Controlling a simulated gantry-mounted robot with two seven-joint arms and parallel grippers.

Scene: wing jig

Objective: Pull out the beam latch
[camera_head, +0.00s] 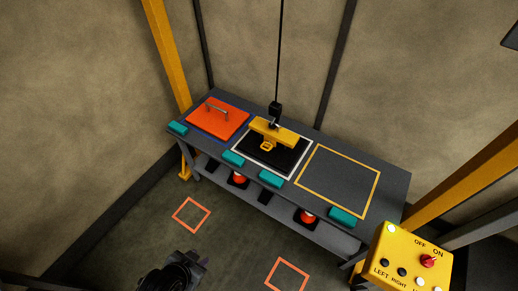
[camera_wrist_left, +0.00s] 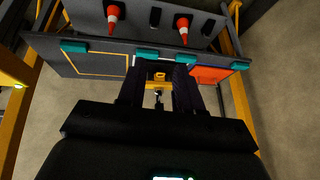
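A yellow beam (camera_head: 273,132) hangs from a dark hook block (camera_head: 275,110) on a cable, above the white-framed black panel of the bench. A yellow loop handle (camera_head: 266,146), which looks like the beam latch, sticks out at its front. In the left wrist view the yellow loop (camera_wrist_left: 159,76) shows between the fingers, farther off. My left gripper (camera_wrist_left: 160,72) is open and empty, its dark fingers spread. In the head view only its dark end (camera_head: 190,268) shows at the bottom, apart from the beam. My right gripper is not in view.
The grey bench (camera_head: 390,187) carries an orange plate (camera_head: 228,122) with a handle, teal blocks (camera_head: 343,216) along its front edge, and a yellow-outlined area. Red-orange cones stand on the lower shelf. A yellow control box (camera_head: 388,246) is at lower right. Floor before the bench is clear.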

